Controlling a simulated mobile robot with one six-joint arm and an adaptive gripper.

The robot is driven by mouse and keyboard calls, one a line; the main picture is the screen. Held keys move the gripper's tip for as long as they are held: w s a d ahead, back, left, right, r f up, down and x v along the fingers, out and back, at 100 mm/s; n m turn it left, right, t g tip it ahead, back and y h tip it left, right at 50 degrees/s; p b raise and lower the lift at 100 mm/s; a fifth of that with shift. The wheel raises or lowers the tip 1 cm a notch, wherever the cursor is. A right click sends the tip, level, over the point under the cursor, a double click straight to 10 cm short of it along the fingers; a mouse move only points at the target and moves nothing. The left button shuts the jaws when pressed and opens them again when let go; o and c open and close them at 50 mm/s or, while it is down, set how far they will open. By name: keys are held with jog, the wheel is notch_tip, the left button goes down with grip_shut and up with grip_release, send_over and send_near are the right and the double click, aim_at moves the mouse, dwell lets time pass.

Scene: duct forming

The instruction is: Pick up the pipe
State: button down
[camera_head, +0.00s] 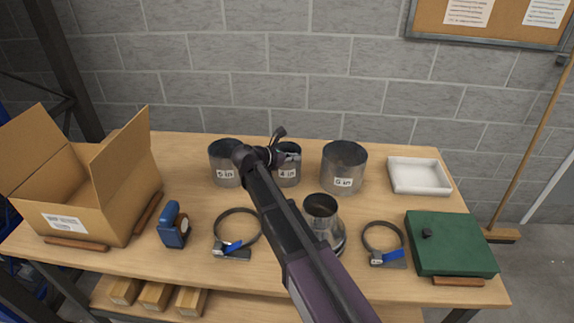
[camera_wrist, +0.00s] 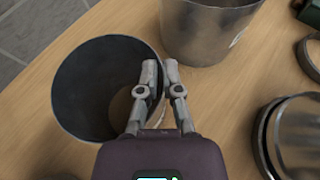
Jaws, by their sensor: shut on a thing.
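The grey metal pipe labelled "4 in" (camera_head: 288,177) stands upright between two wider pipes in the head view, partly hidden by my arm. My gripper (camera_head: 286,155) is at its rim. In the wrist view the open-topped pipe (camera_wrist: 75,90) is at the left with its dark inside showing. My gripper (camera_wrist: 160,75) is shut on the pipe's wall, one finger on the inside and one on the outside. I cannot tell whether the pipe's base touches the table.
The "5 in" pipe (camera_head: 222,165) stands at left and the "6 in" pipe (camera_head: 344,168) at right. A reducer (camera_head: 321,207), two clamps, a blue tool (camera_head: 172,228), a cardboard box (camera_head: 95,200), a white tray (camera_head: 420,176) and a green case (camera_head: 450,245) share the wooden table (camera_head: 290,262).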

jog(key=shift+r, duration=0.15)
notch_tip(320, 180, up, 3)
jog(key=p, duration=0.3)
jog(key=s+a+r+p, duration=0.1)
jog(key=s+a+p, duration=0.1)
jog(key=s, duration=1.3)
jog(key=shift+s+a+r, duration=0.3)
jog(key=shift+s+r, duration=0.05)
jog(key=shift+s, duration=0.05)
notch_tip(320, 180, up, 16)
jog(key=p, duration=1.6)
jog(key=shift+a, duration=0.1)
